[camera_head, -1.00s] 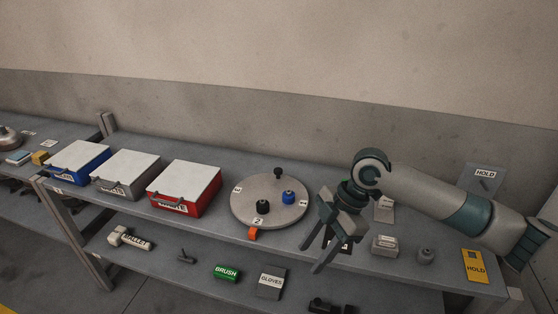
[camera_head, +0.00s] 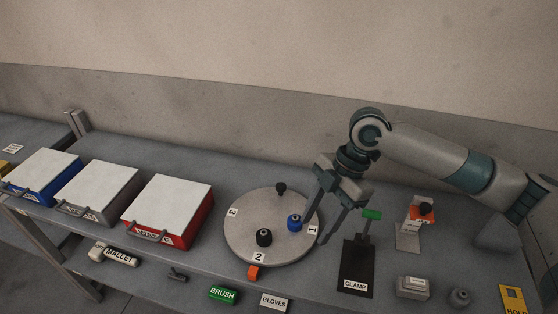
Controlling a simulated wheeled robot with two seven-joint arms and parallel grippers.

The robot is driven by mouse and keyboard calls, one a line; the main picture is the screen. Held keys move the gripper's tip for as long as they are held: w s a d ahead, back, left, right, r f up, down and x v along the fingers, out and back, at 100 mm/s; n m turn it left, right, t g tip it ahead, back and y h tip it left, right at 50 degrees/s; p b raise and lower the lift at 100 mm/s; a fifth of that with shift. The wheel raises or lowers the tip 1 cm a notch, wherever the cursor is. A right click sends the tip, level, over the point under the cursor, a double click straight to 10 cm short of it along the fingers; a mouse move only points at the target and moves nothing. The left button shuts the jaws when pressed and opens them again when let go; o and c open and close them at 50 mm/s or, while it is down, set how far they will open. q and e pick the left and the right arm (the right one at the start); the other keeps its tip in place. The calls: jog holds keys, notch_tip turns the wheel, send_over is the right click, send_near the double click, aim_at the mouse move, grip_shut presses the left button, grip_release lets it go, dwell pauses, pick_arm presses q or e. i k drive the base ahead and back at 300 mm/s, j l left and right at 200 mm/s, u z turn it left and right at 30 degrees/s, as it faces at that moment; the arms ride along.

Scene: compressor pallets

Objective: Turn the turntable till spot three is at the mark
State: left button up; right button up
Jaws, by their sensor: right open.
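The round grey turntable (camera_head: 247,238) lies on the bench at centre. Its number 2 label (camera_head: 258,257) is at the front, beside the orange mark (camera_head: 253,272) at the bench edge. The number 3 label (camera_head: 232,212) is at the left and the number 1 label (camera_head: 313,229) at the right. A blue knob (camera_head: 295,222) and two black knobs (camera_head: 264,237) (camera_head: 280,188) stand on the disc. My right gripper (camera_head: 313,233) is open, pointing down at the disc's right edge. One finger is close beside the blue knob; I cannot tell if they touch. My left gripper is out of view.
Blue, grey and red cases (camera_head: 171,207) stand left of the turntable. A black clamp stand (camera_head: 357,268) with a green handle is close to the right of my gripper. An orange-topped stand (camera_head: 416,225) and small grey blocks are farther right. A wall rises behind.

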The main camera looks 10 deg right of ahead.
aim_at(270, 208)
jog(key=i, duration=0.9)
